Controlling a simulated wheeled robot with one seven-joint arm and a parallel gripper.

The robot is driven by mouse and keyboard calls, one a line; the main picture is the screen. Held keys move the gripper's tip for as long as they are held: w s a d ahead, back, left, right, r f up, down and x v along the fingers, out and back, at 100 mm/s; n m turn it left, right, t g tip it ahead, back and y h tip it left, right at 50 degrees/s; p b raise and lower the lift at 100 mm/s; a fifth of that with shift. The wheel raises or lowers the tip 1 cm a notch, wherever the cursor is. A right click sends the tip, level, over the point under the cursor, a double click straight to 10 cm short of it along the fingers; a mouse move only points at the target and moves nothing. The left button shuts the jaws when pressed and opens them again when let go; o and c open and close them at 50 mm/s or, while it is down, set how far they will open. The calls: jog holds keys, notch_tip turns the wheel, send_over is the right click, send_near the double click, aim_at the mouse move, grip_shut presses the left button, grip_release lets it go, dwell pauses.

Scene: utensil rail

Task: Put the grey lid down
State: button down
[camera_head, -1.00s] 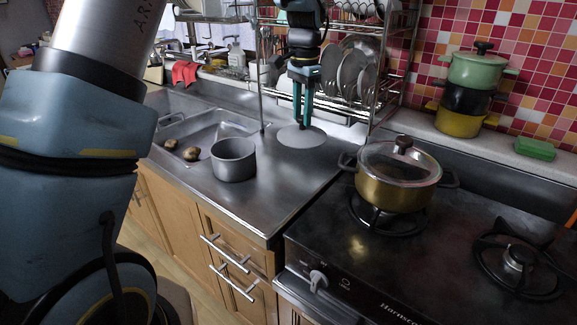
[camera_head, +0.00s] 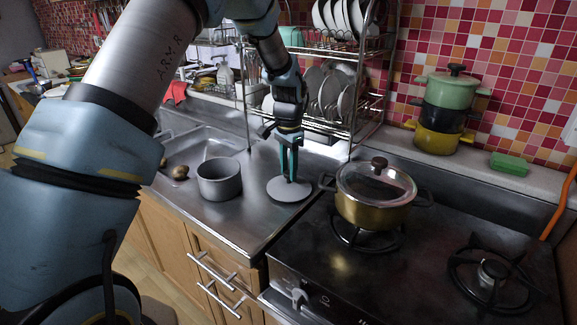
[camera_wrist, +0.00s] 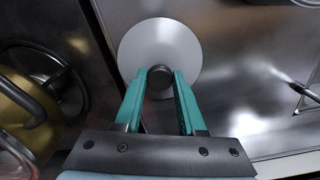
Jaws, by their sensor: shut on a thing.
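The grey lid (camera_head: 289,190) is a flat round disc with a dark knob. It is level at the counter, right of the grey pot (camera_head: 219,182) and close to the stove's edge. I cannot tell whether its underside touches the steel. My gripper (camera_head: 291,177) points down and is shut on the knob. In the wrist view the lid (camera_wrist: 160,50) spreads out beyond the fingers, and the dark knob (camera_wrist: 160,80) sits between the teal fingertips (camera_wrist: 157,86). The steel counter (camera_head: 238,222) is bare in front of the lid.
A gold pot (camera_head: 372,205) with a glass lid stands on the stove, right of the grey lid. A dish rack (camera_head: 352,135) with plates is behind my gripper. The sink (camera_head: 205,145) lies left. Stacked pots (camera_head: 447,92) and a green sponge (camera_head: 509,163) are on the back ledge.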

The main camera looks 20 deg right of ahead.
aim_at(288, 172)
jog(key=shift+f, duration=0.15)
jog(key=c, duration=0.5)
grip_release()
notch_tip(288, 172, up, 12)
jog(key=b, duration=0.3)
jog(key=w+a+n, duration=0.2)
jog(key=a+n, duration=0.2)
jog(key=a, duration=0.8)
jog(key=s+a+f+n, duration=0.1)
jog(key=s+a+n, duration=0.2)
jog(key=a, duration=0.5)
jog(key=s+a+f+n+t, duration=0.1)
jog(key=s+a+n, duration=0.3)
jog(key=a, duration=0.4)
jog(key=s+a+f+n, duration=0.3)
jog(key=s+a, duration=0.2)
jog(key=a, duration=0.4)
jog(key=shift+s+f+n+t, duration=0.15)
jog(key=shift+s+n+t, duration=0.05)
jog(key=shift+n+t, duration=0.1)
